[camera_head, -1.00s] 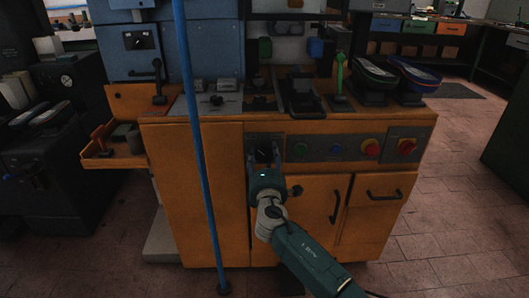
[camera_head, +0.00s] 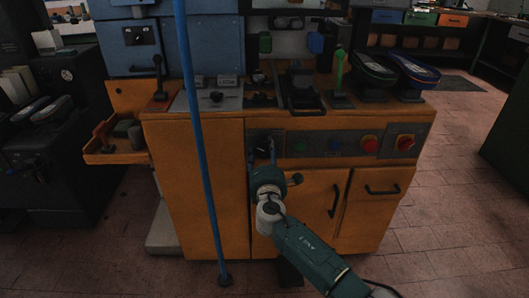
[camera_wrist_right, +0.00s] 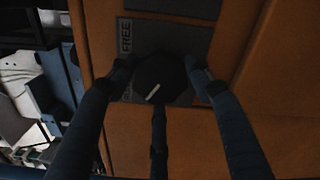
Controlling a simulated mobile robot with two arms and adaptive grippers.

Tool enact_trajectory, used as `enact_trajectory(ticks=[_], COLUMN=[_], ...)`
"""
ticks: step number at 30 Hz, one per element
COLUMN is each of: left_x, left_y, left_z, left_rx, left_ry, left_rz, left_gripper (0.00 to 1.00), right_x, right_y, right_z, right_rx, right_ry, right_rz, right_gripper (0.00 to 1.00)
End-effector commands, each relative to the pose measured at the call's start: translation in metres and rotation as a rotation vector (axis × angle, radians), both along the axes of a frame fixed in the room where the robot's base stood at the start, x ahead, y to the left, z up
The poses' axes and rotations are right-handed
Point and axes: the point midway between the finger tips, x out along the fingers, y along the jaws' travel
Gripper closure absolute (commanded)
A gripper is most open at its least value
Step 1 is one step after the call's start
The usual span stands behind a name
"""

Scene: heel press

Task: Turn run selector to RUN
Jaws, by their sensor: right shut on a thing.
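The run selector is a black round knob (camera_wrist_right: 160,75) with a short white mark on its face, seen in the right wrist view. The mark slants from lower left to upper right of that picture. A grey plate (camera_wrist_right: 125,45) behind it carries the word FREE; other lettering is too dark or covered to read. My right gripper (camera_head: 262,155) is at the left end of the front control panel, its fingers shut on the knob from two sides. They also show in the wrist view (camera_wrist_right: 163,78). In the head view the knob is mostly hidden by the gripper. My left gripper is not in view.
Right of the selector, the panel (camera_head: 320,144) carries a green button (camera_head: 302,146), a blue button (camera_head: 337,145) and two red knobs (camera_head: 370,144) (camera_head: 405,142). Below are orange doors with black handles (camera_head: 334,200). A blue pole (camera_head: 200,150) stands left of my arm.

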Motion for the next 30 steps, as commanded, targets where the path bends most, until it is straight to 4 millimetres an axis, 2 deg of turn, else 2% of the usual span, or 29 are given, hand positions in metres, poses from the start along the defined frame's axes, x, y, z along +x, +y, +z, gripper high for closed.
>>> enact_trajectory(ticks=[1, 4, 5, 7, 23, 26, 30], left_x=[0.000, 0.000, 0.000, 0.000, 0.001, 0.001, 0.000], left_y=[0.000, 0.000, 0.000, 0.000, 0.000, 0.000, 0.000], left_z=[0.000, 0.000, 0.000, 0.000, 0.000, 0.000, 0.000], left_rx=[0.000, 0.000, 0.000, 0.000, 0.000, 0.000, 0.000], left_ry=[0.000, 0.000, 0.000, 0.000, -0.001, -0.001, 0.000], left_rz=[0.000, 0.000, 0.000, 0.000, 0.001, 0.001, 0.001], left_gripper=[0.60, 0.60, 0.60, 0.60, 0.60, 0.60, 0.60], right_x=[0.002, 0.003, 0.003, 0.003, -0.002, -0.011, -0.034], right_y=[-0.010, -0.011, -0.011, -0.010, -0.003, -0.003, -0.004], right_z=[0.000, 0.001, 0.001, 0.001, 0.002, 0.000, 0.000], right_rx=[-0.008, -0.008, -0.008, -0.007, 0.000, 0.000, 0.002], right_ry=[-0.001, -0.002, -0.002, -0.003, -0.003, -0.002, -0.001], right_rz=[-0.021, -0.020, -0.020, -0.020, -0.008, -0.007, -0.007], right_gripper=[0.76, 0.76, 0.46, 0.32, 0.31, 0.31, 0.31])
